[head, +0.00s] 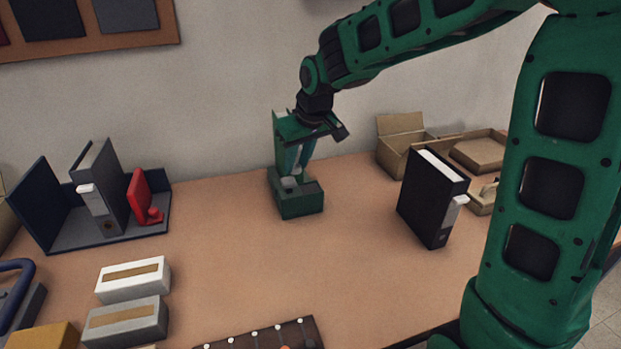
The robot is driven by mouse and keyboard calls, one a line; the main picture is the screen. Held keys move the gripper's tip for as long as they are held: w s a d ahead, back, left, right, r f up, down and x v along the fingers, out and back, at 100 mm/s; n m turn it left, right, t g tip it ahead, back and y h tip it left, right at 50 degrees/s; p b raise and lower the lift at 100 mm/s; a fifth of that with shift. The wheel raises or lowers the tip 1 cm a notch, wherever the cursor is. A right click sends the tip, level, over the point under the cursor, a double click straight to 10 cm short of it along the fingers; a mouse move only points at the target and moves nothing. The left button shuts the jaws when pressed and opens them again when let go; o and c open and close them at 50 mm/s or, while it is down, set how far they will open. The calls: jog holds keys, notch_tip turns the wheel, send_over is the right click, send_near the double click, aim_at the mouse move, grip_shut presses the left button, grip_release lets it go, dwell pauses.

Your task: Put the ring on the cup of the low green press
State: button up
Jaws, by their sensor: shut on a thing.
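The green press (299,204) stands on the table near the back wall, upright, with a block-shaped base and a taller back part. My gripper (292,172) points down in front of that back part, just over the base. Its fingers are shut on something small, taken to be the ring. A small pale grey piece (290,183) shows at the fingertips, too small to tell whether it is the ring or part of the press. The cup of the press is not clearly visible behind the fingers. I cannot tell whether the ring touches it.
A black binder (431,198) stands to the right of the press, with open cardboard boxes (400,145) behind it. A dark bookend holder (100,228) with a binder and a red stamp-like thing stands left. White and grey boxes (134,280) lie front left. The middle table is clear.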

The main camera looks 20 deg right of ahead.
jog(key=w+d+f, duration=0.2)
jog(key=d, duration=0.1)
jog(key=w+d+f, duration=0.1)
jog(key=d, duration=0.1)
jog(key=shift+f, duration=2.25)
jog(key=shift+f, duration=0.15)
jog(key=shift+f, duration=0.3)
jog(key=shift+s+f, duration=0.1)
jog(key=shift+f, duration=0.05)
jog(key=o, duration=0.8)
